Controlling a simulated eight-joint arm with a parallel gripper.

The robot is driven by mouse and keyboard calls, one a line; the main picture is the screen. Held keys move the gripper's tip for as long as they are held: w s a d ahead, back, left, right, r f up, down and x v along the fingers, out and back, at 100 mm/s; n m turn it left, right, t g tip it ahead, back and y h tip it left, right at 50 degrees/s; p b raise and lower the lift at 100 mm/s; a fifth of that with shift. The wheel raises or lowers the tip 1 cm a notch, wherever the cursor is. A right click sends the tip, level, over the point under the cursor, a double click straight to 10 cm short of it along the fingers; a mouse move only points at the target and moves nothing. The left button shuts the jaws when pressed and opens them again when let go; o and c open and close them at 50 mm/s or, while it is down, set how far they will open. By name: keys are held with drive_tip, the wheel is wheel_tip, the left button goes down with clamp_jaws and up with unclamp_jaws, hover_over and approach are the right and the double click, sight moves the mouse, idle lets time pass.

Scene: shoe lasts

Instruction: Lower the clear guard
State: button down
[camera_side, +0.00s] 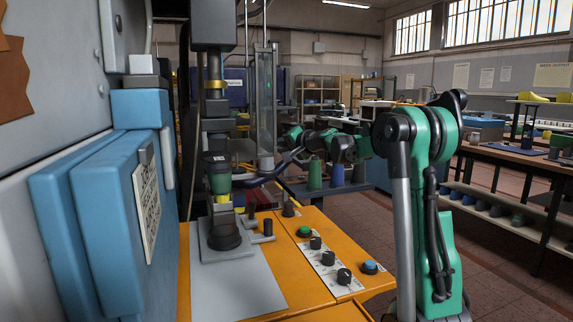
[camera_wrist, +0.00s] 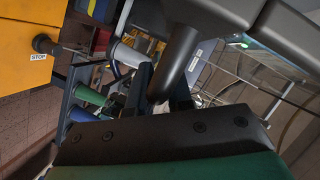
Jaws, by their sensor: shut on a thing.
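The clear guard (camera_side: 265,100) is a tall see-through panel with a thin frame. It stands upright and raised behind the orange machine table in the side view, right of the press column (camera_side: 216,110). My gripper (camera_side: 286,158) is small in the side view, at the lower edge of the guard. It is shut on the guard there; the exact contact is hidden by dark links. In the wrist view, a dark rounded bar and black parts block the jaws, and thin frame lines with a see-through area (camera_wrist: 275,75) show at the right.
The orange table (camera_side: 285,250) carries a grey plate, a black last holder under the press, and knobs and buttons (camera_side: 344,276) at its right. A blue cabinet (camera_side: 120,210) stands at the left. Coloured spools (camera_side: 314,173) stand behind. Tiled floor is open to the right.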

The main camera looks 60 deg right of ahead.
wheel_tip(320, 180, down, 10)
idle(0.3)
drive_tip(key=c, duration=0.8)
unclamp_jaws()
drive_tip(key=shift+v, duration=2.75)
